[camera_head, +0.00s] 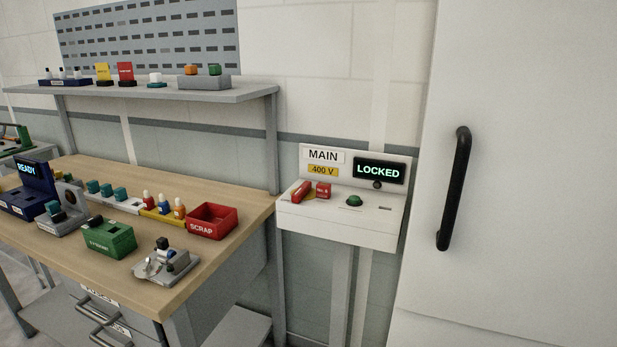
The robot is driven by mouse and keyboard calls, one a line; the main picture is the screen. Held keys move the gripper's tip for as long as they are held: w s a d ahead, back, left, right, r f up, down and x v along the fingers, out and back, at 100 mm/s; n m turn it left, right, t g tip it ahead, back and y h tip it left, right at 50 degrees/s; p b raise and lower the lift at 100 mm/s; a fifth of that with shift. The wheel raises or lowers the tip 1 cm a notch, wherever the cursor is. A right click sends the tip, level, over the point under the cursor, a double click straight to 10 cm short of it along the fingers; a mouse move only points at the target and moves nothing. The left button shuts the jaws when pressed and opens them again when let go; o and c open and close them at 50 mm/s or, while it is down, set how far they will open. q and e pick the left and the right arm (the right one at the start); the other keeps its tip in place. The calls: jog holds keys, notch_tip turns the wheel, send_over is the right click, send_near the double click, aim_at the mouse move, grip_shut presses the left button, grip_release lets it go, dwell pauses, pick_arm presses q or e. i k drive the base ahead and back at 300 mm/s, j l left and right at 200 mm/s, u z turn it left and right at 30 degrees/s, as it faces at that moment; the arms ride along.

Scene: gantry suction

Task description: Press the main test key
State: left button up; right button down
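A white console (340,228) labelled MAIN, with a yellow 400 V plate, stands on a post right of the workbench. Its display (379,171) reads LOCKED in green letters. A round green key (354,200) sits on its top face. Left of the key are a red lever (301,191) and a small red tag (323,190) with white print too small to read. A small dark round part (377,185) is under the display. Neither of my grippers is in view, and nothing touches the console.
A wooden workbench (180,178) on the left bears a red SCRAP bin (212,221), a green box (109,238), a metal fixture (166,262) and a blue READY unit (35,178). A shelf (150,94) hangs above. A white cabinet with a black handle (454,188) stands close on the right.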

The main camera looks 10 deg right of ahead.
aim_at(353, 199)
jog(key=i+j, duration=0.65)
jog(key=j, duration=0.25)
